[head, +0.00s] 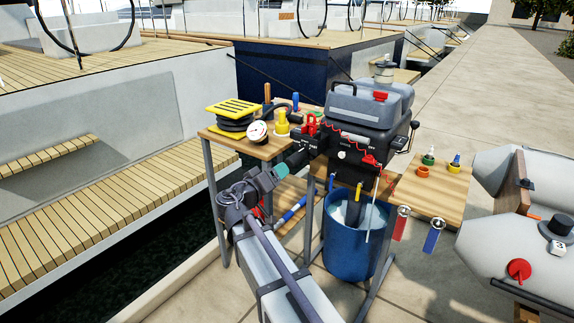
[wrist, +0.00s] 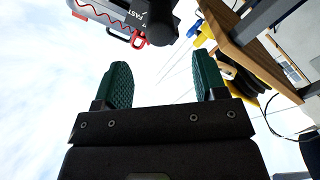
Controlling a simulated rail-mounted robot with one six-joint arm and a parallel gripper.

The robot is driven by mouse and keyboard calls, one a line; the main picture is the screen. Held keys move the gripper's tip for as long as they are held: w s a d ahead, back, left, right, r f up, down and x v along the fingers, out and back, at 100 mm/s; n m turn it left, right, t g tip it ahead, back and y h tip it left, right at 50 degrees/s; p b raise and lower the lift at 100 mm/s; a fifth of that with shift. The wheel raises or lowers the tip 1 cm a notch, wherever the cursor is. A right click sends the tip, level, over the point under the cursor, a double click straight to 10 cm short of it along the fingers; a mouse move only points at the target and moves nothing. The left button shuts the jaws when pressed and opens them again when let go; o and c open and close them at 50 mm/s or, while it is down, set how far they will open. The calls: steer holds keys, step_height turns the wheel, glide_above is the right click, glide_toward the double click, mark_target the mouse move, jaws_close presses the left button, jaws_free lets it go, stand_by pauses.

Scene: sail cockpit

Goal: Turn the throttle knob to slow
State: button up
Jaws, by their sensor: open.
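In the head view, the black throttle grip (head: 299,157) sticks out from the front left of the outboard motor (head: 365,112). My gripper (wrist: 165,82) has two green ribbed fingers spread apart with nothing between them. The knob shows beyond the fingertips, and a gap separates them in the wrist view. In the head view my gripper (head: 281,171) is just left of and below the grip. Any SLOW mark is not readable.
A wooden side table (head: 238,144) with a yellow-and-black stack (head: 232,114) stands close on the left. A blue water barrel (head: 350,245) stands below the motor. A red coiled cord (head: 350,142) hangs across the motor's front. A wooden shelf (head: 440,195) is at right.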

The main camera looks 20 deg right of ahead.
mark_target(288, 165)
steer(key=x, duration=1)
steer(key=shift+f, duration=0.1)
steer(key=c, duration=0.9)
steer(key=shift+n, duration=0.4)
steer(key=n, duration=0.3)
steer(key=shift+n, duration=2.1)
